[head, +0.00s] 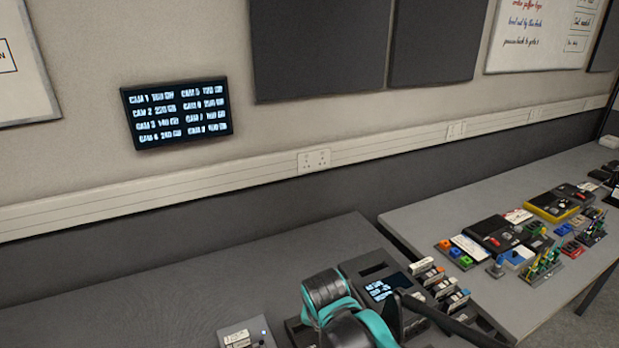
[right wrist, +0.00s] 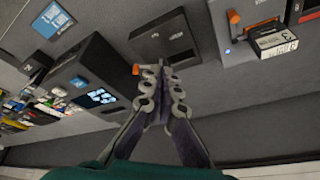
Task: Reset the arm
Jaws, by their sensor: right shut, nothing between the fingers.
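My right gripper (right wrist: 162,70) shows in the right wrist view with its two fingers together and nothing between them. Its tips are over the grey table, in front of a dark box with a slot (right wrist: 165,42). An orange knob or lever (right wrist: 136,69) shows beside the fingertips; I cannot tell whether they touch. In the head view, a teal and black link of my arm enters at the bottom middle, over the near table. The gripper's fingertips cannot be made out there. My left gripper is in neither view.
A device with a lit screen (head: 380,288) stands by my arm, with several small cards or modules (head: 440,287) beside it. A pale box (head: 245,335) is at the bottom. The second table (head: 420,222) holds many small devices. The near table's left part (head: 130,310) is clear.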

